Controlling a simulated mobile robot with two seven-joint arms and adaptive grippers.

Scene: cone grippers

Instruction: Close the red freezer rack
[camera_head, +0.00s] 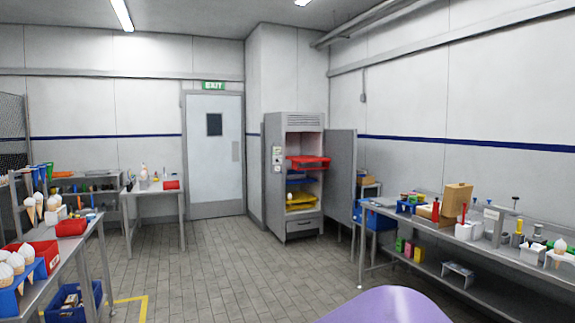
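The grey freezer (275,180) stands against the far wall, right of the exit door, with its door (342,180) swung open to the right. The red freezer rack (309,163) is the upper rack and sticks out past the front of the cabinet. Below it are a blue rack (300,181) and a yellow rack (302,203). The yellow rack also seems to stick out a little, and a small pale item (290,194) shows by it. Neither of my grippers is in view.
The tiled floor (230,265) is clear up to the freezer. A bench (480,244) with tools and boxes runs along the right wall. A left table (75,262) holds ice cream cones and red trays, with a blue crate (72,305) below. A small table (155,187) stands farther back.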

